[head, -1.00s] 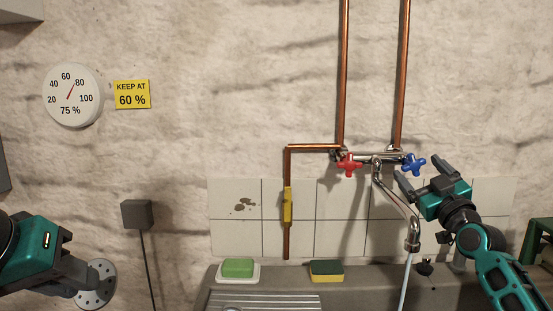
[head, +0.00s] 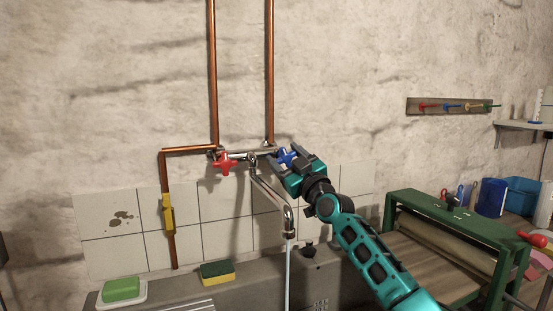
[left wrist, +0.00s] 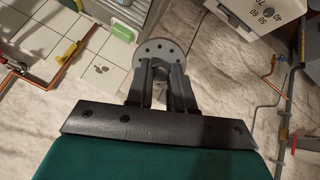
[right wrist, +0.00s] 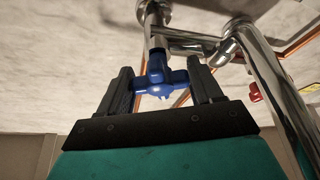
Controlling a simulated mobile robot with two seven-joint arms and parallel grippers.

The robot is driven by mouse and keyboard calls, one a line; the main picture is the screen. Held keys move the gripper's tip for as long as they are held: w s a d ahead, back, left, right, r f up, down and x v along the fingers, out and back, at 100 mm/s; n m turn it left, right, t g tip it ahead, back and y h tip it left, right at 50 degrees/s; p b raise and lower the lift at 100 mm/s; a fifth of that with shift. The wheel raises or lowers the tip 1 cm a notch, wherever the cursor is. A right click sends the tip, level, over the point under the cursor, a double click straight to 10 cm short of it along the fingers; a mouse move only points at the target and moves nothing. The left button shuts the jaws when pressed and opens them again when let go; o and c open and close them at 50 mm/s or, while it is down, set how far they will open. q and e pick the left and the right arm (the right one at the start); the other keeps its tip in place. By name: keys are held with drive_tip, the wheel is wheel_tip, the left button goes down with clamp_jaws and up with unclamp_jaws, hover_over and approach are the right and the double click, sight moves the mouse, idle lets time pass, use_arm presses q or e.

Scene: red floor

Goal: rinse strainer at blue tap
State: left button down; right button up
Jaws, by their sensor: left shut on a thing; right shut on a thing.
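The blue tap (head: 288,154) is a cross-shaped handle at the right end of the chrome mixer on the wall. My right gripper (head: 284,160) is shut on it; in the right wrist view the blue handle (right wrist: 160,78) sits between the fingers (right wrist: 163,90). A thin stream of water (head: 288,272) falls from the spout (head: 290,228). The strainer (left wrist: 180,50), a round grey disc with holes, shows in the left wrist view. My left gripper (left wrist: 160,85) is shut on it. Neither strainer nor left gripper shows in the head view.
The red tap (head: 225,163) is left of the blue one. A green soap (head: 121,289) and a sponge (head: 217,272) lie on the sink's back ledge. A green roller machine (head: 445,232) stands to the right, and a hook rail (head: 452,106) hangs above.

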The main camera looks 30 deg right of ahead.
drive_tip(key=c, duration=0.4)
drive_tip(key=m+h+p, duration=0.1)
drive_tip(key=m+p, duration=0.1)
drive_tip(key=m+h+p, duration=0.1)
drive_tip(key=m+p, duration=0.1)
drive_tip(key=shift+r, duration=0.3)
drive_tip(key=shift+f+m+h, duration=0.2)
drive_tip(key=shift+m+h, duration=0.2)
drive_tip(key=shift+m, duration=0.4)
drive_tip(key=shift+f+m+h, duration=0.1)
drive_tip(key=shift+m+h, duration=0.5)
drive_tip(key=shift+m, duration=0.2)
drive_tip(key=o, duration=1)
